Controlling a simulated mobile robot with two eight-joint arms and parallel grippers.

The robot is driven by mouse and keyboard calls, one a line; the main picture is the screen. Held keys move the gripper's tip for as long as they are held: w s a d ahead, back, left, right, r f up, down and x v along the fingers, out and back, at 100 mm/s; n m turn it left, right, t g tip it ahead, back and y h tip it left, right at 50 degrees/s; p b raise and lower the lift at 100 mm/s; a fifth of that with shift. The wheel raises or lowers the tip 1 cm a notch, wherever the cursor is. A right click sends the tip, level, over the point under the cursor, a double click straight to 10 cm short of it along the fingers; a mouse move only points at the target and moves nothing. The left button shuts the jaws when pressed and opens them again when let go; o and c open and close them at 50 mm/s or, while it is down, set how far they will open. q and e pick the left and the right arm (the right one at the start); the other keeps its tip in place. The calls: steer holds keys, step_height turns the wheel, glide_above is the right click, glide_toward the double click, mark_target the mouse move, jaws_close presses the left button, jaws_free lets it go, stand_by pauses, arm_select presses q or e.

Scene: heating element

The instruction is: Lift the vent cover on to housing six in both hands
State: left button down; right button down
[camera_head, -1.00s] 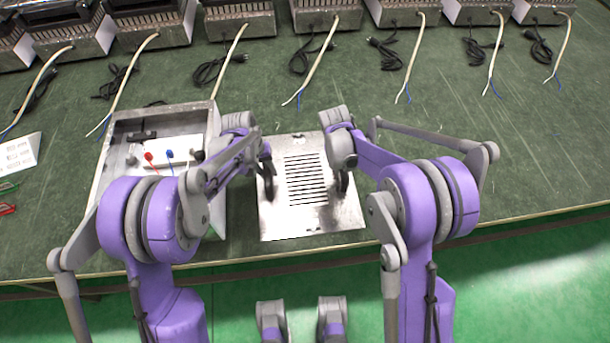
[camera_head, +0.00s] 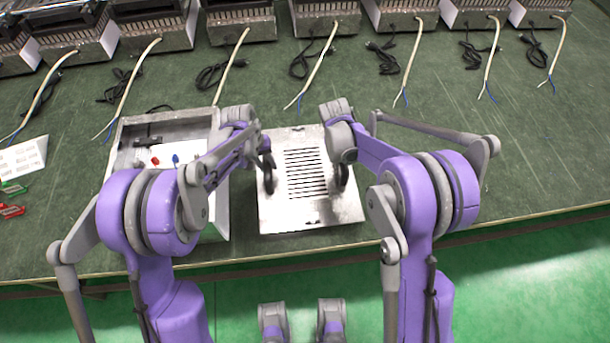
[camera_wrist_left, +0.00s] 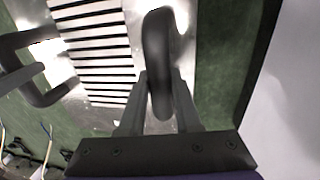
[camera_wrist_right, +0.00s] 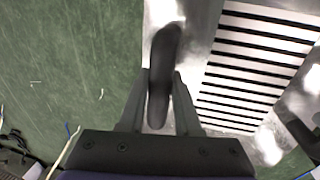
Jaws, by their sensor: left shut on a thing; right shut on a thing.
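The vent cover (camera_head: 300,215) is a silver plate with a row of dark slots and two black handles, at the centre of the head view. My left gripper (camera_head: 265,160) is shut on its left handle (camera_wrist_left: 160,60), and my right gripper (camera_head: 342,165) is shut on its right handle (camera_wrist_right: 163,70). The plate looks roughly level; I cannot tell its height above the table. The open housing (camera_head: 115,160) stands just left of the cover, with a white block carrying red and blue terminals inside. My left arm hides part of it.
A row of other housings (camera_head: 240,25) with pale cables and black plugs lines the back of the green table (camera_head: 450,130). A white card (camera_head: 22,155) and red and green clips (camera_head: 10,200) lie at far left. The table's right side is clear.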

mark_target(266, 174)
arm_select(q)
steer(key=shift+w+r, duration=0.1)
steer(key=shift+r, duration=0.4)
arm_select(e)
steer(key=shift+w+r, duration=0.1)
steer(key=shift+r, duration=0.4)
